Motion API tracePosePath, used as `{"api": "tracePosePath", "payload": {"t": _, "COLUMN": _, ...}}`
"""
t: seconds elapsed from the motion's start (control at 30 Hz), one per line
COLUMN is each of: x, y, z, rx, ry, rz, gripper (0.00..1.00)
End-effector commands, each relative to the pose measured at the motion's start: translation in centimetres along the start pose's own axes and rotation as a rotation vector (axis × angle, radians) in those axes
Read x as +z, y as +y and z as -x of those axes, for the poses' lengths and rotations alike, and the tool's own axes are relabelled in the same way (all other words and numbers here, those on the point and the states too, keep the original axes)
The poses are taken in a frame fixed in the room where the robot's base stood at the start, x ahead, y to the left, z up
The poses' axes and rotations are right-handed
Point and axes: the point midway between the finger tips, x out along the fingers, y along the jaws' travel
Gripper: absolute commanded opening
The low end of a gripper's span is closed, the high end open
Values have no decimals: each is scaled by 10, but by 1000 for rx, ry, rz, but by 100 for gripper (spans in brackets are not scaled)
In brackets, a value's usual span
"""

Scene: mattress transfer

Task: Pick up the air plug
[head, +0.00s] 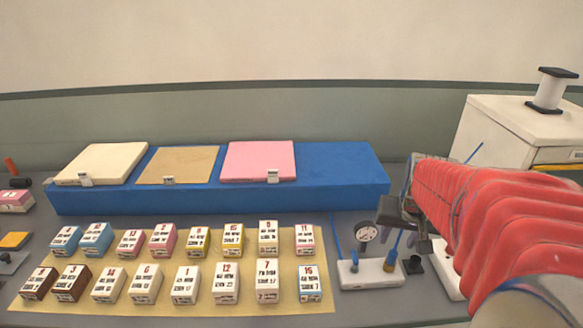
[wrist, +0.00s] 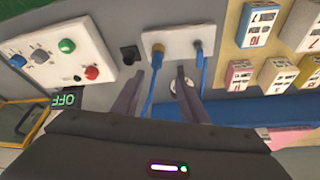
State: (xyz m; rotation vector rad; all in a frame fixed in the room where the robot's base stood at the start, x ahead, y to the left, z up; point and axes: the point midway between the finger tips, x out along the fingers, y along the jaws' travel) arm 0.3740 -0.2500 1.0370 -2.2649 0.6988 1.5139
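What looks like the air plug is a brass fitting (head: 391,266) with a blue hose rising from it, standing at the right end of a small white block. In the wrist view the brass fitting (wrist: 158,47) sits in the white block (wrist: 178,41), just beyond my fingertips. My gripper (wrist: 159,73) is open, with the blue hose (wrist: 150,92) running between its two dark fingers. Nothing is clasped. In the head view my red-sleeved arm reaches in from the right, and the fingers are hard to make out there.
Numbered boxes on a tan mat (head: 320,242) lie left. A control panel with knobs (wrist: 60,50) shows in the wrist view.

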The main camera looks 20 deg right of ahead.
Motion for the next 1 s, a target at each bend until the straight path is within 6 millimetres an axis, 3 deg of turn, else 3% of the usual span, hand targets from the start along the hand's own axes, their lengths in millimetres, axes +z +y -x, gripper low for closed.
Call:
{"api": "tracePosePath", "payload": {"t": 0.3, "x": 1, "y": 0, "z": -41, "rx": 0, "ry": -2, "rz": 0, "gripper": 40}}
{"api": "tracePosePath", "payload": {"t": 0.8, "x": 1, "y": 1, "z": -49, "rx": 0, "ry": -1, "rz": -1, "gripper": 40}}
{"api": "tracePosePath", "payload": {"t": 1.0, "x": 3, "y": 6, "z": -66, "rx": 1, "ry": -4, "rz": -2, "gripper": 40}}
